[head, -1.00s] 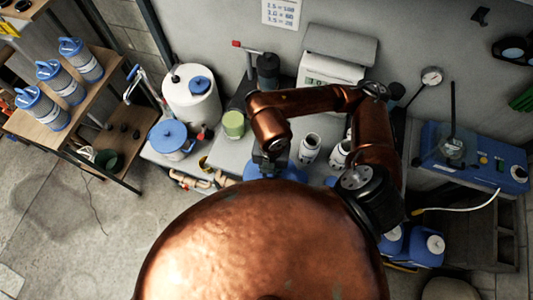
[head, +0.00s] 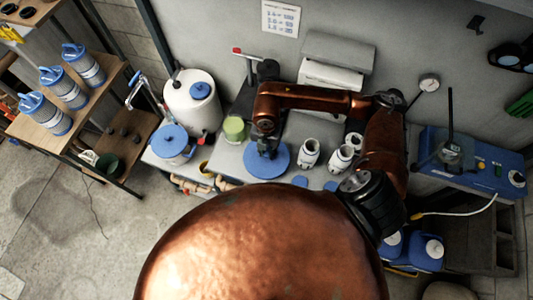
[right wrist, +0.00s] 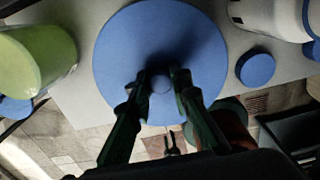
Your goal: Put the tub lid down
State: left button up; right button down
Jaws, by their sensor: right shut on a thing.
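The tub lid (head: 268,172) is a flat blue disc with a small knob at its middle. My right gripper (head: 267,150) is shut on that knob, above the front part of the grey bench. In the right wrist view the two dark fingers of the gripper (right wrist: 160,84) close on the knob from both sides, and the lid (right wrist: 118,62) lies flat beneath them. I cannot tell whether the lid touches the bench top. My left gripper is not in view.
A green cup (head: 234,129) stands left of the lid, and white jars (head: 309,152) stand to its right. A small blue disc (right wrist: 255,68) lies right of the lid. A blue-lidded white tub (head: 171,146) stands farther left. The bench's front edge is close.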

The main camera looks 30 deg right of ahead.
aim_at(266, 154)
jog(key=shift+w+d+f, duration=0.15)
jog(key=shift+w+f, duration=0.25)
jog(key=shift+f, duration=0.1)
jog(key=shift+f+p, duration=0.4)
jog(key=shift+f, duration=1.15)
jog(key=shift+f, duration=0.2)
jog(key=c, duration=1.8)
grip_release()
jog(key=shift+o, duration=0.2)
jog(key=shift+r, duration=0.2)
notch_tip(266, 154, up, 12)
jog(key=shift+r+b, duration=0.1)
jog(key=shift+b, duration=0.55)
